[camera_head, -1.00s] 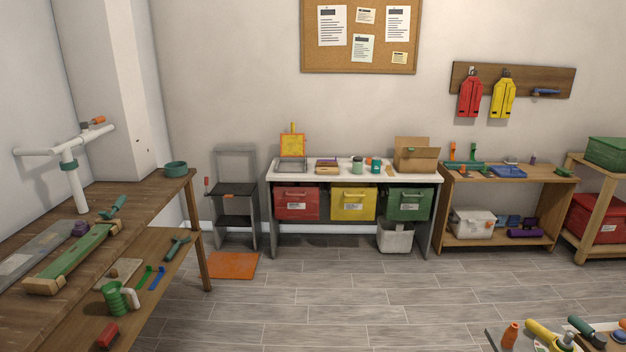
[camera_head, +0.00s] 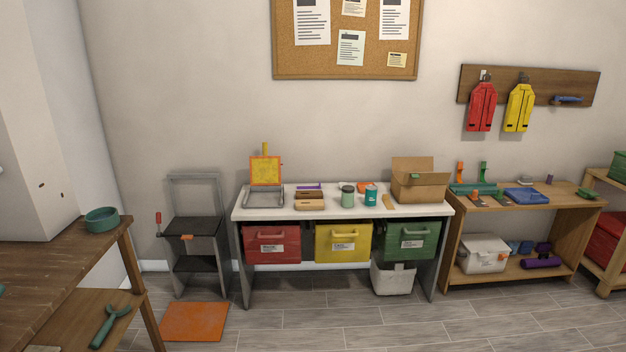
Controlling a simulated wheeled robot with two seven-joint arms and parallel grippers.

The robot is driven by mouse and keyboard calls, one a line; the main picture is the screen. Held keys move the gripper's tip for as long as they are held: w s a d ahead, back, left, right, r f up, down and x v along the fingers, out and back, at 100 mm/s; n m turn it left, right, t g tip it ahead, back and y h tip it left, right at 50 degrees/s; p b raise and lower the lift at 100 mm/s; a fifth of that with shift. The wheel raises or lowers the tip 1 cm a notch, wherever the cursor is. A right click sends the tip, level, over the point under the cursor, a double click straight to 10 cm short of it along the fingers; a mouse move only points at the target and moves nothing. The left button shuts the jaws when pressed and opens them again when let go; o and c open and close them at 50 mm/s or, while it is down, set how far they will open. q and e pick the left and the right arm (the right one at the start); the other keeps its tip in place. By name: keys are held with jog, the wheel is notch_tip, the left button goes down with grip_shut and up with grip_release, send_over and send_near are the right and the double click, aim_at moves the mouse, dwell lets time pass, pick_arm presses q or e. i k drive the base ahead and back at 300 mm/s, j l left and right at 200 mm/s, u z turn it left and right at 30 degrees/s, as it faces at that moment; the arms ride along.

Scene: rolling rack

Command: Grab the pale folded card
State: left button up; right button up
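I cannot pick out a pale folded card with certainty. A small tan flat piece (camera_head: 388,201) lies on the white-topped bench (camera_head: 280,212), right of the teal can (camera_head: 371,196); it is too small to tell whether it is folded. Pale paper sheets, one of them a white sheet (camera_head: 351,48), are pinned to the cork board (camera_head: 335,66) on the wall. Neither of my grippers is in view.
The bench also holds a green jar (camera_head: 348,197), a yellow panel (camera_head: 265,171) and an open cardboard box (camera_head: 419,187). A wooden table (camera_head: 60,262) stands at left, a wooden shelf (camera_head: 520,202) at right. Grey floor (camera_head: 330,325) in front is clear; an orange mat (camera_head: 194,321) lies left.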

aim_at(303, 205)
jog(key=i+z, duration=0.3)
jog(key=i, duration=0.55)
jog(key=i+j+z, duration=0.15)
jog(key=i+z, duration=0.15)
jog(key=i, duration=0.55)
